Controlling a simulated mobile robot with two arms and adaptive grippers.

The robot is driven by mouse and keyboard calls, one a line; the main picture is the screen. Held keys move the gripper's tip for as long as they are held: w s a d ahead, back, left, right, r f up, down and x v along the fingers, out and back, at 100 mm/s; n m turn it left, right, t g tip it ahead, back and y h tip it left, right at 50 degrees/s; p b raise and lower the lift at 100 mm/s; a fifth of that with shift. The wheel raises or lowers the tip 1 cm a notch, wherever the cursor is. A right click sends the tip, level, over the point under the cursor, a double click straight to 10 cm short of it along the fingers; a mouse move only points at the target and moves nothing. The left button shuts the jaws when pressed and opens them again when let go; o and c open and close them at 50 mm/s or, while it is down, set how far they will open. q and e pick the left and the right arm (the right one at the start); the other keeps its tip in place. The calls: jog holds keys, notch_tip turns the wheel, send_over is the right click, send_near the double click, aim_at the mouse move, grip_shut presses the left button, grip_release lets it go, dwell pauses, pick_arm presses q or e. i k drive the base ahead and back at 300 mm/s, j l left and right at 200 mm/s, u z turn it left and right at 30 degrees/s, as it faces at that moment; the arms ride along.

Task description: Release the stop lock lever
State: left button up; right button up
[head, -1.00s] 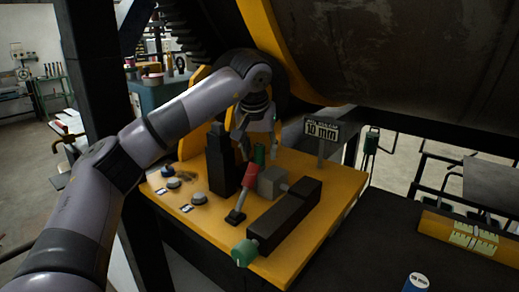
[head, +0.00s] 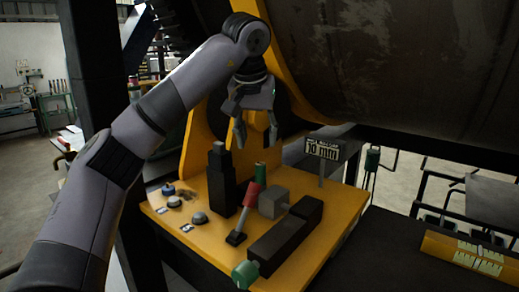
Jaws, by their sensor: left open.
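A lever with a red grip (head: 252,194) stands on a small black foot on the yellow console (head: 312,252), its top leaning to the right. I take it for the stop lock lever, but no label on it is readable. My left gripper (head: 257,140) hangs above the console with its fingers apart and pointing down. It is empty and clear of the red grip, above it in the picture. My right gripper is not in view.
Around the lever stand a black upright post (head: 219,185), a green-topped part (head: 260,170), a grey block (head: 273,202) and a long black box (head: 286,235) with a green knob (head: 245,274). A "10 mm" sign (head: 322,149) stands behind. A large drum (head: 400,60) hangs above.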

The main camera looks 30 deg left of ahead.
aim_at(248, 207)
jog(key=k, duration=1.5)
